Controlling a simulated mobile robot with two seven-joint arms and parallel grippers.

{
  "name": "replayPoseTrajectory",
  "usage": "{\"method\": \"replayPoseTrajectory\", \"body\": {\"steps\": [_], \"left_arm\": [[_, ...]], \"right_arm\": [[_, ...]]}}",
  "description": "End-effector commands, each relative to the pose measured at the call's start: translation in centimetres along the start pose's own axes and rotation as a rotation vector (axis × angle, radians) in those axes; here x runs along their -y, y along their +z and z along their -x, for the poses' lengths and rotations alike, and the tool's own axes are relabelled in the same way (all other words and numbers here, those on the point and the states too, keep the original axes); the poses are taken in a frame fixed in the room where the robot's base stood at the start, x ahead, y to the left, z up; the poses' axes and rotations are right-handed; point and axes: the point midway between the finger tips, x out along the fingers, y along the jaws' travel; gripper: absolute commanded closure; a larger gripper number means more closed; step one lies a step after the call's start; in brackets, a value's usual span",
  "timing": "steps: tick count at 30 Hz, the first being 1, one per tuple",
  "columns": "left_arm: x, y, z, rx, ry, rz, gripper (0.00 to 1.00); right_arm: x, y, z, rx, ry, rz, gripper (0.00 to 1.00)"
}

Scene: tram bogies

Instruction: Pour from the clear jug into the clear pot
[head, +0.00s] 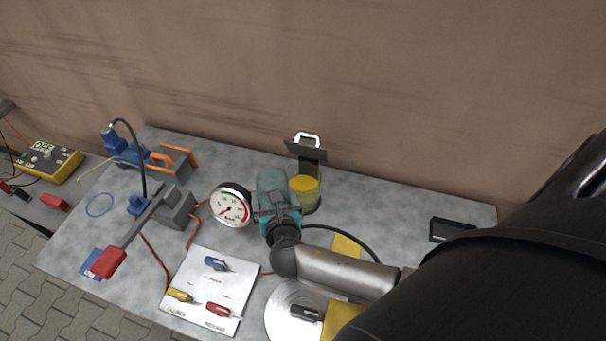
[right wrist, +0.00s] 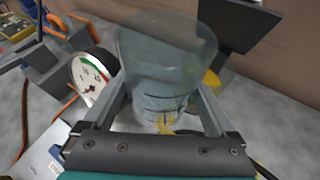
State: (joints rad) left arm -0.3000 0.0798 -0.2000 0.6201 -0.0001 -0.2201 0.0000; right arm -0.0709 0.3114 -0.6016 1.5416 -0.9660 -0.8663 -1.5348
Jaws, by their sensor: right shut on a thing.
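My right gripper (head: 275,207) is shut on the clear jug (head: 272,183), which looks grey and see-through. In the right wrist view the jug (right wrist: 165,60) stands between the two fingers, with a little yellow showing low in or behind it. The clear pot (head: 308,203) stands on the table just right of the jug, with yellow (head: 304,184) showing in its upper part. In the right wrist view the pot (right wrist: 211,82) is mostly hidden behind the jug and a finger. I cannot tell whether they touch. My left gripper is in neither view.
A round gauge (head: 231,205) stands close left of the jug. A dark upright plate with a white handle (head: 306,142) is behind the pot. A white board (head: 210,290) with coloured clips lies in front. A grey lever with a red grip (head: 108,263) is at left.

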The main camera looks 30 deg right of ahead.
Motion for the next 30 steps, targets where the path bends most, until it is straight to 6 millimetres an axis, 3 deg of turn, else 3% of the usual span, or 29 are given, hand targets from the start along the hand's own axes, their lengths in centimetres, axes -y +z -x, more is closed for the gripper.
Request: {"method": "replayPoseTrajectory", "body": {"steps": [10, 24, 30], "left_arm": [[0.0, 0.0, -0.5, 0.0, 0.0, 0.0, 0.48], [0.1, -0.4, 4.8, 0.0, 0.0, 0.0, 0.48], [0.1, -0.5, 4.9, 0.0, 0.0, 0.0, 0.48]], "right_arm": [[-0.3, 0.4, 0.5, 0.066, -0.025, 0.061, 0.66], [-0.7, 4.7, 2.6, 0.069, -0.025, 0.064, 0.66], [-0.7, 4.8, 2.6, 0.068, -0.025, 0.063, 0.66]]}}
